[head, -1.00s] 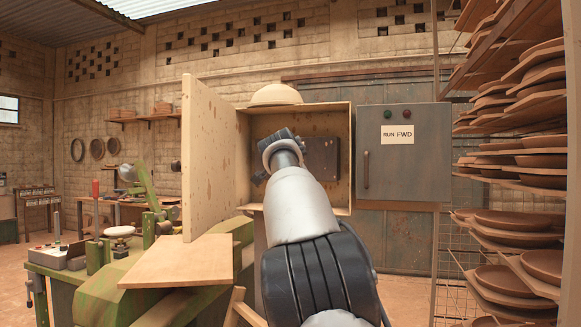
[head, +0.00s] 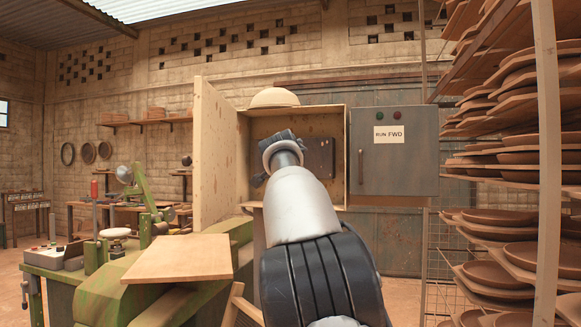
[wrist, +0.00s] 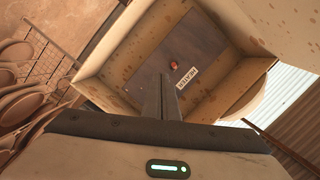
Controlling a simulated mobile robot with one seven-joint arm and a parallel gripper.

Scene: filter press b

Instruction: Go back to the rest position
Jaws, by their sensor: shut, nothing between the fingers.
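My gripper shows in the wrist view (wrist: 168,98) with its fingers together and nothing between them. It points toward the inside of an open wooden box (head: 245,160). In the head view my arm reaches up from below, and its wrist covers part of the box's opening; the fingertips are hidden there. Inside the box is a dark panel (head: 320,158). In the wrist view this panel (wrist: 150,72) carries a red button (wrist: 174,64) and a white label (wrist: 186,78). The gripper appears in front of the panel; I cannot tell the exact gap.
The box's wooden door (head: 212,150) stands open at left. A grey cabinet (head: 394,165) labelled RUN FWD is at right. A rack of brown plates (head: 510,200) stands far right. A wooden board (head: 180,258) and green machine (head: 95,300) lie at lower left.

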